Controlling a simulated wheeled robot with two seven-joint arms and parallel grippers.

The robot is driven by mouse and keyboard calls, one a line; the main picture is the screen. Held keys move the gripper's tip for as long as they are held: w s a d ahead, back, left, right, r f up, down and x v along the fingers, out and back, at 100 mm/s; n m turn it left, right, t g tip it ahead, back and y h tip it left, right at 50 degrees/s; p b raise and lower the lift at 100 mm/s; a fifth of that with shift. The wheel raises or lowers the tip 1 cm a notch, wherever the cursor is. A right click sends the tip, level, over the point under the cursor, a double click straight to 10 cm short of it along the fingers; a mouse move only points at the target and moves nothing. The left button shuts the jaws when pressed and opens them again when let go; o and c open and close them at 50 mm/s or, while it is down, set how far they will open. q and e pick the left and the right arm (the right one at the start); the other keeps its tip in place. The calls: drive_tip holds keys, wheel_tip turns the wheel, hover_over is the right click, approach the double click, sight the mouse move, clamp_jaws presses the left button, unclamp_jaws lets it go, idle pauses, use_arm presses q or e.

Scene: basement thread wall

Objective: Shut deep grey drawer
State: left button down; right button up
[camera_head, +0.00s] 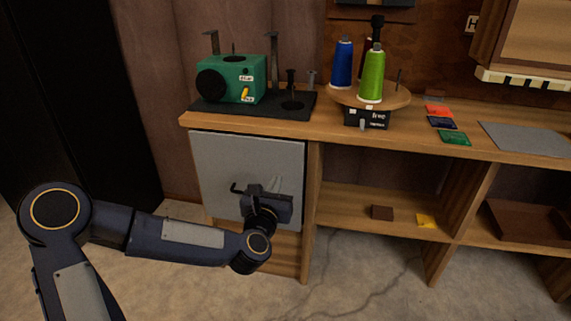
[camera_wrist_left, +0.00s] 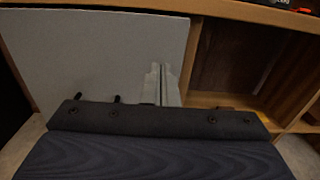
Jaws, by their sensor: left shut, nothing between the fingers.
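The deep grey drawer (camera_head: 235,165) has a flat grey front under the left end of the wooden bench. Its front looks about level with the bench frame, but I cannot tell whether a small gap is left. A dark handle shows on the front, just left of my gripper. My left gripper (camera_head: 273,187) is shut and empty, close in front of the drawer's lower right part. In the left wrist view, the shut fingers (camera_wrist_left: 160,84) point at the grey front (camera_wrist_left: 100,50); contact is unclear. My right gripper is out of view.
The wooden bench top (camera_head: 415,133) carries a green machine (camera_head: 240,80) on a black base, a round stand with blue (camera_head: 342,65) and green (camera_head: 372,78) thread spools, and coloured cards. Open shelves (camera_head: 355,200) lie to the right. Concrete floor is clear in front.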

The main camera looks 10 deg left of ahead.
sight(287, 155)
use_arm(q)
drive_tip(key=w+b, duration=0.1)
drive_tip(key=w, duration=0.9)
drive_tip(key=shift+w+d+b, duration=0.15)
drive_tip(key=shift+w+b, duration=0.15)
drive_tip(key=shift+w, duration=0.1)
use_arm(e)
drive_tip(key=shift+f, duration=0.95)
